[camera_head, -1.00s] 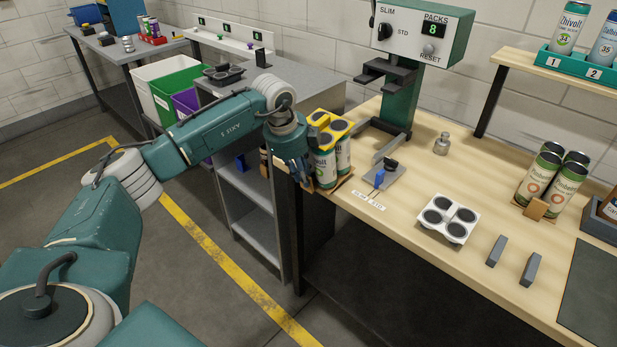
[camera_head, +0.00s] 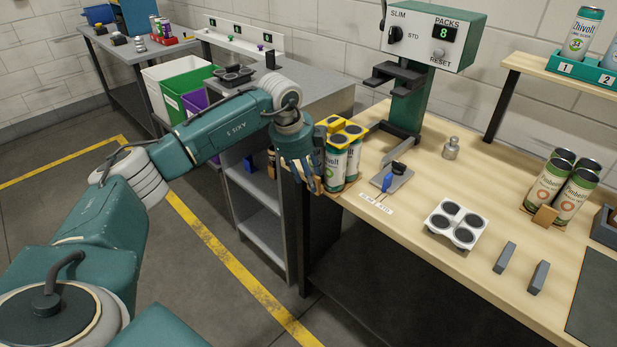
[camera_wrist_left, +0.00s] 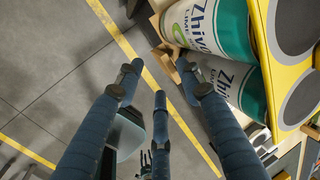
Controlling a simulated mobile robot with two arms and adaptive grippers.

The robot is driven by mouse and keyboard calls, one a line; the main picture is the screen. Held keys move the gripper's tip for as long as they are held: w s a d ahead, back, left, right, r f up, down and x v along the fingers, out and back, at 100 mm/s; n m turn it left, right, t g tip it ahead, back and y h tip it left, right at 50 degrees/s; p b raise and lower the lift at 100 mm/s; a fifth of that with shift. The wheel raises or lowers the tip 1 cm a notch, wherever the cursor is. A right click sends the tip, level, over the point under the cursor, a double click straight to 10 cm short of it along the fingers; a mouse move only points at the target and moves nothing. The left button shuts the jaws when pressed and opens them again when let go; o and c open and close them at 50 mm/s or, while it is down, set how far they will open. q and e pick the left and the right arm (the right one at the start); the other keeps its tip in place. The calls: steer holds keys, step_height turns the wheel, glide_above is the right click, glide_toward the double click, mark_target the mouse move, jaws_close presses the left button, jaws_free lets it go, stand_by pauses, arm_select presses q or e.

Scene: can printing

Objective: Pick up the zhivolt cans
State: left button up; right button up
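A pack of Zhivolt cans (camera_head: 334,168) stands upright at the left edge of the wooden bench, under a yellow top carrier (camera_head: 349,129). In the left wrist view the Zhivolt cans (camera_wrist_left: 207,27) fill the upper right, with white-and-teal labels. My left gripper (camera_head: 306,182) is at the left side of the pack. In the wrist view its fingers (camera_wrist_left: 160,100) are spread with nothing between them; the right finger overlaps the near can, and contact cannot be told. Another Zhivolt can (camera_head: 579,38) stands on the raised shelf. My right gripper is not in view.
A green press (camera_head: 408,105) stands behind the pack. A grey shelf unit (camera_head: 262,190) stands left; floor is open in front.

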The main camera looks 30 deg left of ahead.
arm_select(q)
steer(key=v, duration=0.7)
steer(key=shift+s+r, duration=0.1)
